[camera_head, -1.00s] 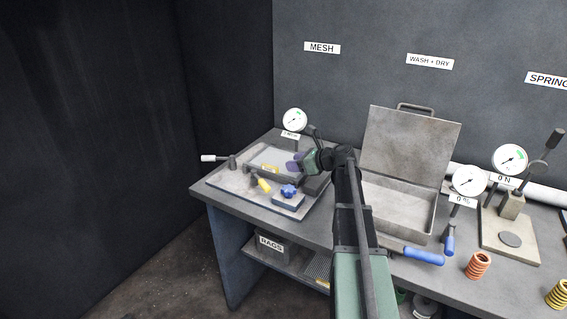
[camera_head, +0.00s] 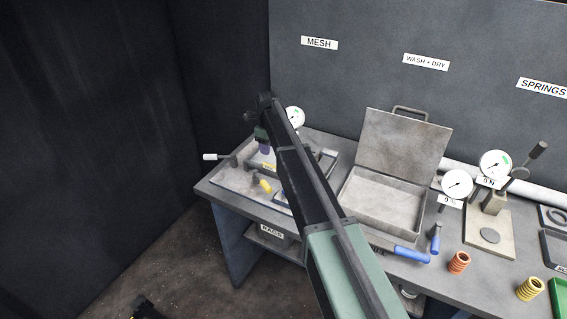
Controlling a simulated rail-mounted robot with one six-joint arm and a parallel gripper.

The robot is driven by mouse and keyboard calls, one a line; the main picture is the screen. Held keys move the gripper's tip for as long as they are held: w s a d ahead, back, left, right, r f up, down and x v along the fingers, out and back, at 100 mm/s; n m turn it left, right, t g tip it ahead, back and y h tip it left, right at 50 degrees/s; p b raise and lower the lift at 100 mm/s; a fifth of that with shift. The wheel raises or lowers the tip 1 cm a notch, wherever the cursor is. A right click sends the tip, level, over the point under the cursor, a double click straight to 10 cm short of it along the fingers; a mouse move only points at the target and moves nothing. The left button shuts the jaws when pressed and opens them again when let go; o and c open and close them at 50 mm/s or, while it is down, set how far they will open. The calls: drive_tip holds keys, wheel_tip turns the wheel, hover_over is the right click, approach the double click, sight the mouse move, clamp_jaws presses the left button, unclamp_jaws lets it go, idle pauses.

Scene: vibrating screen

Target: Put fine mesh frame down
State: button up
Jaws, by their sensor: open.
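A framed mesh panel (camera_head: 256,163) with a yellow tag lies in the fixture on the base plate (camera_head: 230,181) below the MESH sign. I cannot tell whether it is the fine mesh frame. My gripper (camera_head: 264,150) points down over the panel's far part. Its purple fingers are open, but they are small and partly hidden by the arm. I cannot tell whether they touch the frame. My arm hides the right part of the fixture.
A lever with a white grip (camera_head: 211,157) sticks out at the left, and a gauge (camera_head: 294,117) stands behind. An open metal wash box (camera_head: 380,200) sits to the right. Orange (camera_head: 458,263) and yellow (camera_head: 530,288) springs stand near the front edge.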

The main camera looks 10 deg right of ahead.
sight(270, 164)
wheel_tip(270, 164, down, 4)
drive_tip(key=shift+r+b, duration=0.2)
drive_tip(key=shift+b, duration=0.8)
drive_tip(key=shift+r, duration=0.1)
drive_tip(key=f+b, duration=0.5)
drive_tip(key=shift+s+d+f, duration=0.1)
drive_tip(key=shift+s+f, duration=0.1)
drive_tip(key=shift+r, duration=0.25)
clamp_jaws()
